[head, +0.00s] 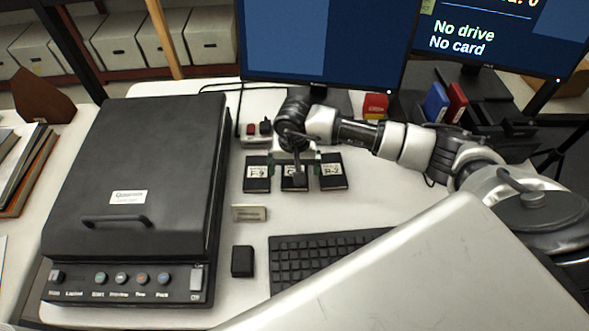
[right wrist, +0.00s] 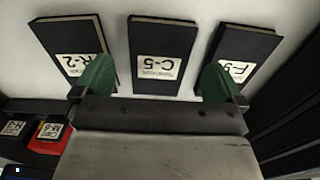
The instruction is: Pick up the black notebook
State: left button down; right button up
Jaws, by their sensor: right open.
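Three thin black notebooks lie in a row on the white table. The F-9 notebook (head: 257,184) is left, the C-5 notebook (head: 288,185) is in the middle and the R-2 notebook (head: 333,183) is right. In the right wrist view the order is reversed: R-2 (right wrist: 75,32), C-5 (right wrist: 162,35), F-9 (right wrist: 247,42). My right gripper (head: 296,160) is open over the middle notebook and partly hides it in the head view. My left gripper is not in view.
A large black scanner (head: 140,160) fills the left of the table. A keyboard (head: 320,257), a small black block (head: 242,261) and a small tan plate (head: 249,213) lie in front. Monitors (head: 330,40) and red and blue boxes (head: 436,102) stand behind. Little room separates the notebooks.

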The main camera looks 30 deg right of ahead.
jog(key=shift+f, duration=1.45)
jog(key=c, duration=1)
jog(key=shift+r, duration=0.1)
